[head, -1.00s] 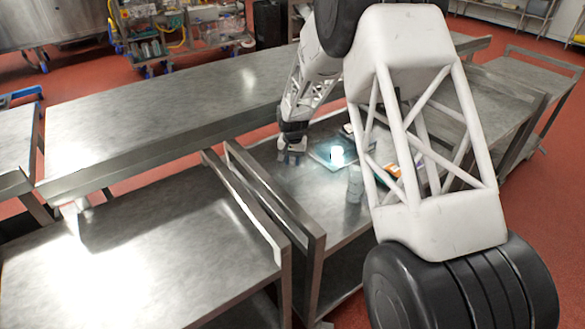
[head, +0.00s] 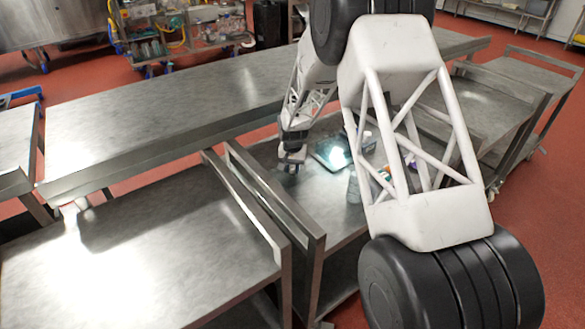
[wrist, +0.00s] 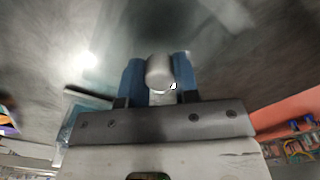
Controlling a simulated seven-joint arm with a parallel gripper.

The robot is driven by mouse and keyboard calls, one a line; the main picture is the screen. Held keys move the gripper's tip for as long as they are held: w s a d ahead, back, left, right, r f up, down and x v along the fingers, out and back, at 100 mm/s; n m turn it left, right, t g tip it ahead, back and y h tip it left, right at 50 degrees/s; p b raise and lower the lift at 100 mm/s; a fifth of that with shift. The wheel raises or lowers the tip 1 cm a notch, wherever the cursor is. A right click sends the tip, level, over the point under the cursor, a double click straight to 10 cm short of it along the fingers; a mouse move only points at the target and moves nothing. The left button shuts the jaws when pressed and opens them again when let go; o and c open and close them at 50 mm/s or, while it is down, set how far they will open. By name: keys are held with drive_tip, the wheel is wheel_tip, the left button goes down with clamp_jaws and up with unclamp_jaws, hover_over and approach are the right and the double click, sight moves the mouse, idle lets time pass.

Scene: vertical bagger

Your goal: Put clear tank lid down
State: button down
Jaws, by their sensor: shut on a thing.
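My gripper (head: 291,165) is low over the metal cart top in the head view. In the wrist view, its two blue fingers (wrist: 159,80) are shut on a pale grey rounded piece (wrist: 159,68), which I take to be the knob of the clear tank lid. The rest of the lid is see-through and its outline cannot be made out against the grey metal. I cannot tell whether it touches the surface.
A dark flat tray-like thing (head: 327,155) with a bright glare lies right of my gripper. A clear container (head: 353,188) stands nearby, and small coloured items lie partly behind my arm. A raised metal rail (head: 272,195) edges the cart on the left.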

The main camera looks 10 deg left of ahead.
sight(292, 167)
drive_tip(key=c, duration=0.9)
unclamp_jaws()
drive_tip(key=shift+f, duration=0.15)
drive_tip(key=shift+o, duration=0.2)
wheel_tip(292, 167, up, 12)
drive_tip(key=shift+r, duration=0.2)
